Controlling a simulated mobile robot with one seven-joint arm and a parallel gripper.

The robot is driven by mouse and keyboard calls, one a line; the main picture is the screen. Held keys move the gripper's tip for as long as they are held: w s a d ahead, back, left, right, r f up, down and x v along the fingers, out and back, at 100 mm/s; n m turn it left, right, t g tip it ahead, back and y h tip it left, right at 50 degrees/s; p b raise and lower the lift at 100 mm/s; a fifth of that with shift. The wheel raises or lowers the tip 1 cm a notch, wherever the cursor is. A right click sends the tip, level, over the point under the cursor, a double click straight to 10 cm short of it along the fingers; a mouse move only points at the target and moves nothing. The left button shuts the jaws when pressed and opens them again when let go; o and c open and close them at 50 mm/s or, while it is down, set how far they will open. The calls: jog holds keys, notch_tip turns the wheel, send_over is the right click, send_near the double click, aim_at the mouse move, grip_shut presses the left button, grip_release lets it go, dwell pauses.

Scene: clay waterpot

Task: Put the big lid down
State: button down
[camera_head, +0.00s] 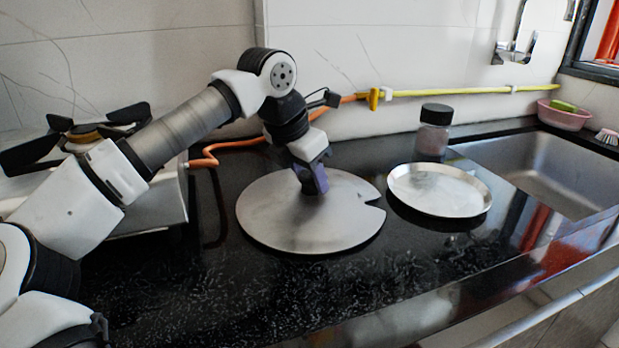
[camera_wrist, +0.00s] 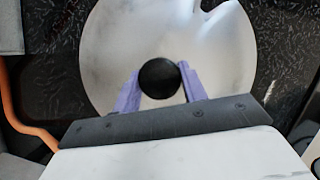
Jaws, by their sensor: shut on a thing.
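The big lid (camera_head: 275,222) is a flat, round, grey metal disc with a notch in its right edge. It appears level, at or just above the black counter; I cannot tell whether it touches. My gripper (camera_head: 314,188) is over its middle, pointing down. In the wrist view the lid (camera_wrist: 215,60) fills the upper middle. There my gripper's purple fingers (camera_wrist: 160,85) are shut on its round black knob (camera_wrist: 159,78), one on each side. The knob is hidden by the fingers in the head view.
A smaller round metal plate or lid (camera_head: 440,190) is to the right. A dark-capped jar (camera_head: 434,132) stands behind it. A sink (camera_head: 545,175) is at the far right, a gas stove (camera_head: 160,200) at the left. An orange hose (camera_head: 215,150) runs behind. The front counter (camera_head: 220,290) is clear.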

jog(key=c, duration=0.8)
grip_release()
jog(key=shift+f, duration=0.1)
jog(key=p+v, duration=0.2)
jog(key=v, duration=1)
